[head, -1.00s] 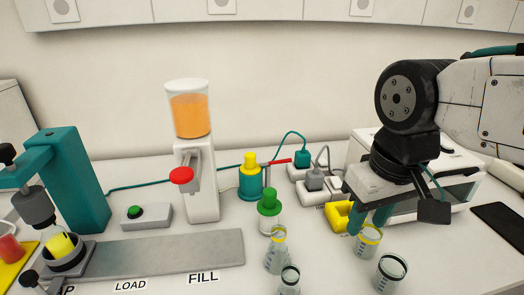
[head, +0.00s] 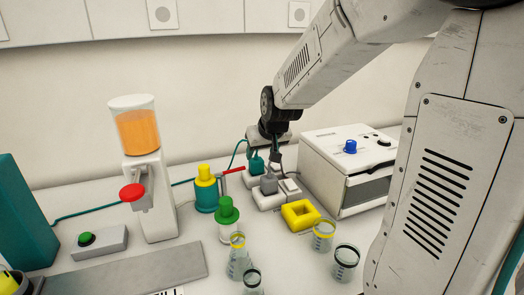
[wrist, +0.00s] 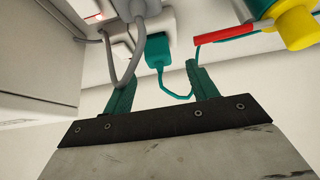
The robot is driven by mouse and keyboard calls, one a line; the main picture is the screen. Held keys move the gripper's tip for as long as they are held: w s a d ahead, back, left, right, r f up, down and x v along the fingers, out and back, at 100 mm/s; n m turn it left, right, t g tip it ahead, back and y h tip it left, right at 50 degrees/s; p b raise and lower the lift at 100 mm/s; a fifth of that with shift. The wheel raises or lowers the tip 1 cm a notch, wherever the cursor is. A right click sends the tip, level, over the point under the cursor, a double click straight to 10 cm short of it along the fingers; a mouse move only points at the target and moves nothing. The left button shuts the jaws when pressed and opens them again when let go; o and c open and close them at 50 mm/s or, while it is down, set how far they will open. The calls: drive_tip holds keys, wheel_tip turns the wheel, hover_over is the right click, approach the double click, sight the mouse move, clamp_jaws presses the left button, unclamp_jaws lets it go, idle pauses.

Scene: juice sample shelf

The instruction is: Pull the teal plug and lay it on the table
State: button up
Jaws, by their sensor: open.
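The teal plug (head: 257,164) sits in a white power strip (head: 265,201) at the back of the table. In the wrist view the teal plug (wrist: 157,50) is upright in its socket, with its teal cord looping toward my gripper. My gripper (wrist: 158,76) is open and empty, with one teal finger on each side of the plug's line and the plug just beyond the fingertips. In the head view my gripper (head: 267,150) hangs over the strip and partly hides the plug. I cannot tell whether a finger touches it.
A grey plug (head: 268,183) with a grey cable stands close beside the teal one. A teal bottle with a yellow cap (head: 206,190) and a red piece (head: 233,170) are left. Beakers (head: 324,238) stand in front.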

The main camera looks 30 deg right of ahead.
sight(257, 159)
drive_tip(key=shift+w+d+r+x, duration=0.1)
drive_tip(key=shift+w+d+x, duration=0.05)
drive_tip(key=shift+x, duration=1.5)
drive_tip(key=shift+w+d+r+x, duration=0.1)
drive_tip(key=shift+x, duration=1.6)
drive_tip(key=shift+w+d+r+x, duration=0.1)
drive_tip(key=shift+w+d+x, duration=0.05)
drive_tip(key=shift+x, duration=1.5)
drive_tip(key=c, duration=1.1)
drive_tip(key=shift+o, duration=0.2)
drive_tip(key=shift+r, duration=0.7)
drive_tip(key=shift+r, duration=1.55)
